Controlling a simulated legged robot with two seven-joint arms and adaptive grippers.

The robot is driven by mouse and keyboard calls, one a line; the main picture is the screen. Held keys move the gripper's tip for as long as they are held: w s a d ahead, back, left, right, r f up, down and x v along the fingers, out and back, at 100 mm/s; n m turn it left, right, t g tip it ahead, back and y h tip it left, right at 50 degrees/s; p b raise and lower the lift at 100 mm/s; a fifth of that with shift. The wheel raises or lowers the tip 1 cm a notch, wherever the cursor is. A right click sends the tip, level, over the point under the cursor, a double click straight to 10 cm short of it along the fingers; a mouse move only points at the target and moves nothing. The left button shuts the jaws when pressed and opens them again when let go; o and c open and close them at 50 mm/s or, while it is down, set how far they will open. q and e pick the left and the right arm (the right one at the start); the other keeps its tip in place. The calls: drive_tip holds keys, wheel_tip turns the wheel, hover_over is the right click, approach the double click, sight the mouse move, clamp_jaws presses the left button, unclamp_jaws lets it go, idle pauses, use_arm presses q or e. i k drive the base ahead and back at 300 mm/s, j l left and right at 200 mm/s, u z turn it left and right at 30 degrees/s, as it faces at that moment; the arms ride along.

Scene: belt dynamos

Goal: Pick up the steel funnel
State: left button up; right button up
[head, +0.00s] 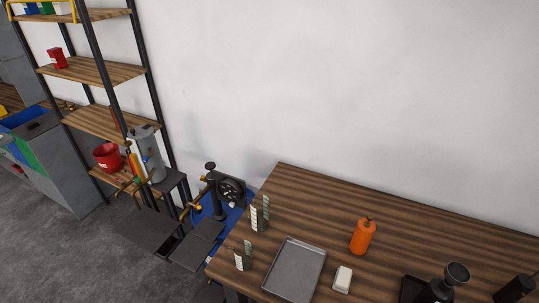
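I cannot make out the steel funnel for certain. A dark device (437,291) at the front right of the wooden table has a grey, round, cup-like top (457,271), and I cannot tell whether that is the funnel. Neither of my grippers shows in the head view.
The wooden table (400,215) stands against a white wall. On it are a grey metal tray (296,268), a white block (343,279), an orange bottle (362,237) and two striped upright pieces (260,214) at the left. A shelf rack (95,70) and black machine (230,190) stand left.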

sight(456, 274)
drive_tip(key=z, duration=1.6)
